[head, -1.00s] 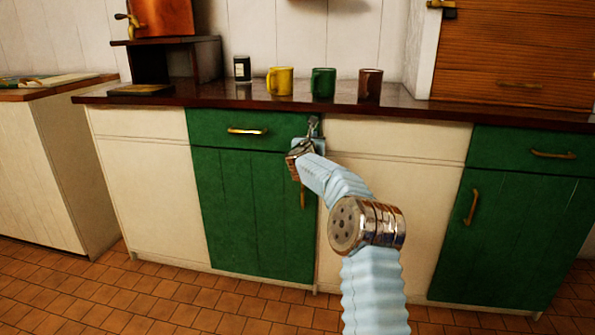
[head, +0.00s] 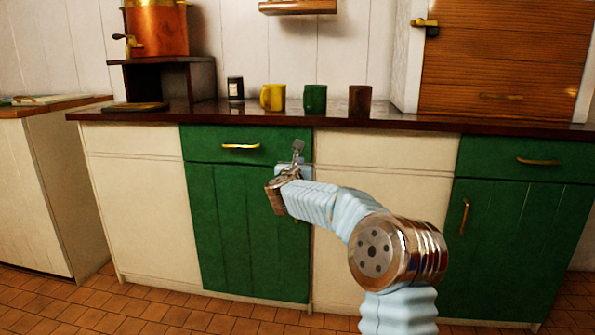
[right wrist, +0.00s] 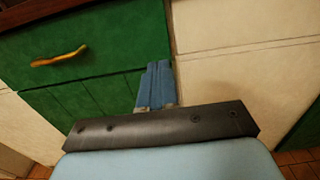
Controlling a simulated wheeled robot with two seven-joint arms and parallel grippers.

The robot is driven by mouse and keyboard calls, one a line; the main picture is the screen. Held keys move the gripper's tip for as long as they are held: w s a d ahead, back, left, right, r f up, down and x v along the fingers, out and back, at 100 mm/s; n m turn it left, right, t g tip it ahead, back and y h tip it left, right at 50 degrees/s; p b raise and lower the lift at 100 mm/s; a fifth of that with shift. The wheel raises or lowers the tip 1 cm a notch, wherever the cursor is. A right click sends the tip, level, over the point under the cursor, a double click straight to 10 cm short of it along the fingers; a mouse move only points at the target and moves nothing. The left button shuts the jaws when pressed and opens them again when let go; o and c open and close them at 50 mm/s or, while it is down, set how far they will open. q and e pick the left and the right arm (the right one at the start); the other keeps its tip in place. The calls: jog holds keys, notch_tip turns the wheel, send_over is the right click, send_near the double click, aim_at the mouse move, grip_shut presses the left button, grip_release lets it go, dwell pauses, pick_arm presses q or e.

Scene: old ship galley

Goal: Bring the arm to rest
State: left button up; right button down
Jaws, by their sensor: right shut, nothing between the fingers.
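My right arm comes in from the bottom right of the head view and bends toward the green cabinet front. My right gripper (head: 298,150) is in front of the right edge of the green drawer (head: 200,143), below the counter edge. In the right wrist view its fingers (right wrist: 156,85) lie side by side, shut and empty. The drawer's brass handle (head: 241,146) is to the left of the gripper, apart from it. It also shows in the right wrist view (right wrist: 60,57). My left gripper is not in view.
A copper pot (head: 157,28) is on a stand at left. The tiled floor (head: 130,315) in front is clear.

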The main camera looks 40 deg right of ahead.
jog(key=shift+s+a, duration=0.25)
jog(key=w+a+f+n+t+y+p, duration=0.1)
jog(key=w+a+f+n+y, duration=0.15)
jog(key=a+f+n, duration=0.45)
jog(key=w+a+f+n+y+p, duration=0.25)
jog(key=f+n, duration=0.25)
jog(key=f, duration=0.4)
jog(key=s+a+f+n+g+y+p, duration=0.1)
jog(key=s+a+f+n+y, duration=0.15)
jog(key=a+f+n, duration=0.45)
jog(key=s+a+f+n+g+y, duration=0.15)
jog(key=a+f+n+y, duration=0.25)
jog(key=a+f, duration=0.45)
jog(key=s+a+f+n+g+y+p, duration=0.2)
jog(key=s+a+f+n+g+y, duration=0.2)
jog(key=s+a+f+n, duration=0.85)
jog(key=s+a+f+n+g+y+p, duration=0.1)
jog(key=s+a+f+n+g, duration=0.1)
jog(key=s, duration=0.8)
jog(key=s+a+f+n+g+y+p, duration=0.1)
jog(key=s+a+f+n+g, duration=0.1)
jog(key=s+n, duration=0.4)
jog(key=s+a+g, duration=0.1)
jog(key=s+a, duration=0.1)
jog(key=s, duration=0.3)
jog(key=shift+a+f, duration=0.2)
jog(key=shift+a, duration=0.05)
jog(key=shift+g, duration=0.25)
